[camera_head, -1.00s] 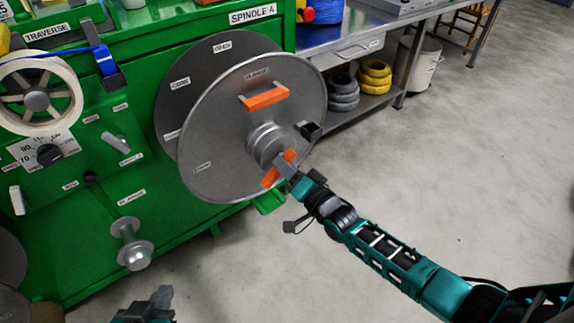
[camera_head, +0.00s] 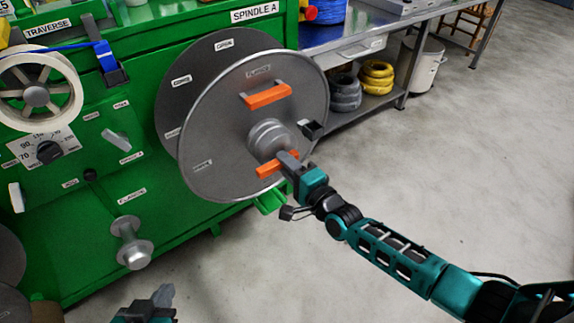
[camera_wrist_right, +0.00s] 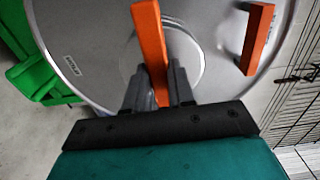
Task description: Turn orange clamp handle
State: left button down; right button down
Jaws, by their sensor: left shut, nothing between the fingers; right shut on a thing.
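The orange clamp handle (camera_head: 268,170) sits at the hub below the centre of the grey spindle disc (camera_head: 225,120). It lies close to horizontal in the head view, partly hidden by my gripper. My right gripper (camera_head: 289,159) is shut on it; in the right wrist view the orange bar (camera_wrist_right: 150,45) runs between the two fingers (camera_wrist_right: 158,90). A second orange handle (camera_head: 268,95) is fixed higher on the disc, and it also shows in the right wrist view (camera_wrist_right: 257,38). My left gripper (camera_head: 162,296) is shut and empty at the bottom edge, away from the disc.
The green machine (camera_head: 130,90) stands behind the disc, with a white reel (camera_head: 38,92) and a dial (camera_head: 48,151) at left. A small black block (camera_head: 312,129) juts from the disc's right side. A metal bench (camera_head: 370,30) stands beyond. The floor at right is clear.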

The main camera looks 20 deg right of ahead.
dwell(0.4)
jog(key=c, duration=1)
grip_release()
jog(key=shift+o, duration=0.2)
jog(key=p+v, duration=0.2)
jog(key=v, duration=1.1)
jog(key=shift+a+r+p, duration=0.1)
jog(key=shift+p, duration=0.2)
